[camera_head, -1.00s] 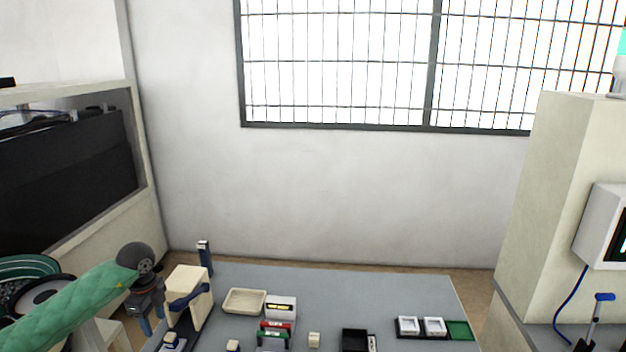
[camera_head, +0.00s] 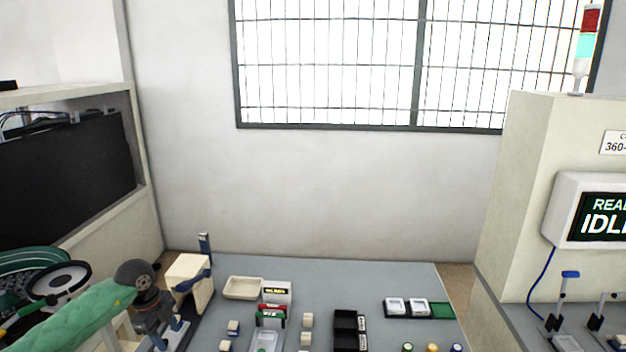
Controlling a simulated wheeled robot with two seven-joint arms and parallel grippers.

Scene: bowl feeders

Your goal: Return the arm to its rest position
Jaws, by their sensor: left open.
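My left arm, in a green quilted sleeve, comes in from the left. Its dark wrist leads down to my left gripper (camera_head: 172,338), which is open with nothing seen between its fingers. The gripper is at the left edge of the grey table (camera_head: 380,280), in front of a cream block-shaped device (camera_head: 188,270) with a blue part. I cannot tell whether it touches anything. My right arm and gripper are not in view.
A cream tray (camera_head: 244,288), a black bin (camera_head: 346,330), small cream blocks (camera_head: 307,320) and a holder with white trays (camera_head: 408,307) stand on the table. A cabinet (camera_head: 522,180) with a screen reading IDLE (camera_head: 600,217) is at right. The table's middle back is clear.

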